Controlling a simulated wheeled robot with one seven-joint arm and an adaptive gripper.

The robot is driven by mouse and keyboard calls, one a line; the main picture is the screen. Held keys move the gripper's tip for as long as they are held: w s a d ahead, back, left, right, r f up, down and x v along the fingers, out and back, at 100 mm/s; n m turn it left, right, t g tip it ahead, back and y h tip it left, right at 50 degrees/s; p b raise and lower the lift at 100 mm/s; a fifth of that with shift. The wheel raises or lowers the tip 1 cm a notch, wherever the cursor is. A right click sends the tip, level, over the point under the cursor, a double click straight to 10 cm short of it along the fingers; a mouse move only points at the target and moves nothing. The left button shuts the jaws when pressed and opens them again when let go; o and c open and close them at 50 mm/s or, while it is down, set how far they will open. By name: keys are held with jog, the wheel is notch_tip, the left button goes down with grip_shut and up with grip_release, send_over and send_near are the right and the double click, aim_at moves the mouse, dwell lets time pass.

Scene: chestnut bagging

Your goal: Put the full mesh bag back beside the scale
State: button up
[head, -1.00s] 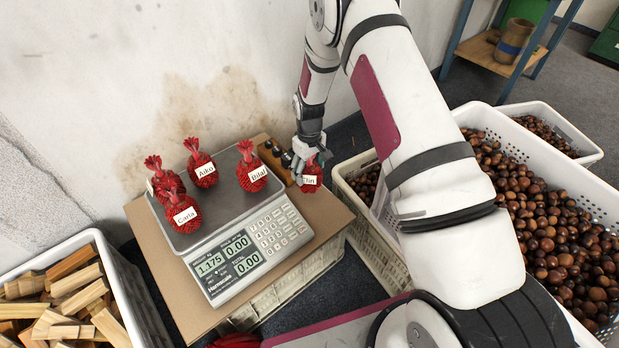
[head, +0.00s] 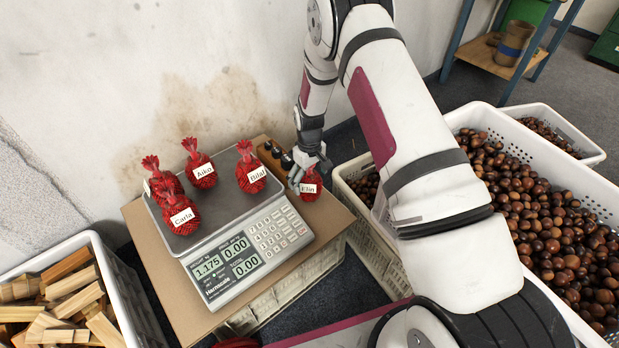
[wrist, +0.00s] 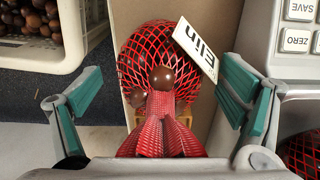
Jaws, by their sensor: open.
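A full red mesh bag labelled "Elin" (head: 311,185) stands on the cardboard surface (head: 325,222), just right of the scale (head: 248,252). In the wrist view the bag (wrist: 140,62) sits between my fingers, with chestnuts showing through the mesh and its gathered neck toward me. My gripper (head: 303,176) is at the bag; in the wrist view its green-padded fingers (wrist: 160,105) are spread wide, with gaps on both sides of the bag. The scale reads 1.175.
Bags labelled Carla (head: 181,215), Aiko (head: 201,170) and Bilal (head: 250,174), plus an unreadable one (head: 164,186), stand on the scale pan. A wooden block with black knobs (head: 272,155) is behind the bag. Chestnut crates (head: 470,118) lie right; a wood crate (head: 112,262) lies left.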

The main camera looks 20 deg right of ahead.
notch_tip(320, 180, up, 13)
jog(key=p, duration=0.4)
jog(key=shift+f, duration=0.15)
jog(key=s+r+m, duration=0.1)
jog(key=s+r, duration=0.8)
jog(key=r, duration=0.5)
jog(key=s+r+m, duration=0.1)
jog(key=s+r, duration=0.7)
jog(key=r, duration=0.6)
jog(key=s+r+m, duration=0.1)
jog(key=s+r, duration=0.1)
jog(key=s, duration=1.2)
jog(key=s+r+m, duration=0.1)
jog(key=s+r, duration=0.2)
jog(key=s, duration=1.1)
jog(key=shift+r+m, duration=0.15)
jog(key=shift+m, duration=0.15)
jog(key=shift+a, duration=0.1)
